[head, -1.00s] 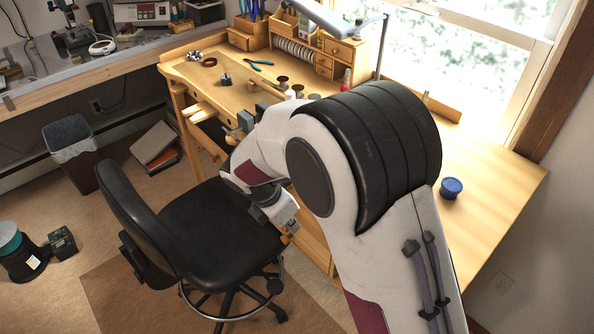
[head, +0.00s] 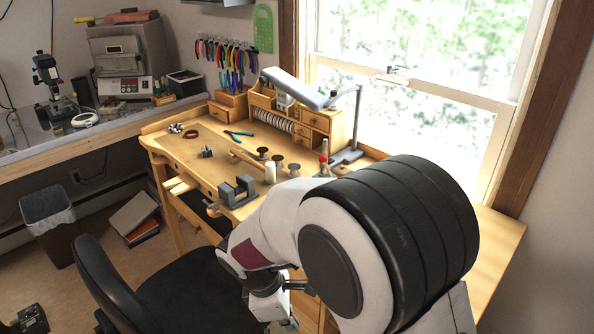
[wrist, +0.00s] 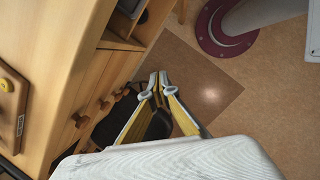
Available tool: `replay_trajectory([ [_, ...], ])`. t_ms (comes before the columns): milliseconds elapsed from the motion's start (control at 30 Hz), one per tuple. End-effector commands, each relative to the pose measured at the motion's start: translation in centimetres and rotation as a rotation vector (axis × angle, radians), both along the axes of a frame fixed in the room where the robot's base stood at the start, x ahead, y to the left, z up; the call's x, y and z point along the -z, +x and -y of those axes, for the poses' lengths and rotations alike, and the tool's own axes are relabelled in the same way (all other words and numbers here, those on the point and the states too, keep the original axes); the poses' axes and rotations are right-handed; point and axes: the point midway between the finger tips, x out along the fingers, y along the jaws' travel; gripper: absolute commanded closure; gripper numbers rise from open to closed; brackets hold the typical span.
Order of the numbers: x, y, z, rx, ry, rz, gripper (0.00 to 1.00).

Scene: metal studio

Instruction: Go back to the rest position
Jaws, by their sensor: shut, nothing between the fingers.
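My gripper (wrist: 158,84) shows in the wrist view with its two yellow-sided fingers brought together at the tips and nothing between them. It points down toward the floor, beside the wooden drawer front of the workbench. In the head view my arm covers the lower right, and the fingers are hidden or too small to make out near the chair seat.
The wooden workbench (head: 205,165) holds a vise (head: 238,190), a lamp (head: 300,88) and small tools. A black chair (head: 185,290) stands close to my arm. Drawer knobs (wrist: 80,120) stick out left of my gripper. Open floor (wrist: 270,100) lies to the right.

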Motion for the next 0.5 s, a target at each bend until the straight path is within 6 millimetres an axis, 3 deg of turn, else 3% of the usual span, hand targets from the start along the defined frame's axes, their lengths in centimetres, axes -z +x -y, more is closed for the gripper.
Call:
replay_trajectory([
  [500,-6.8,-5.3,5.7,0.572,0.155,0.094,1.00],
])
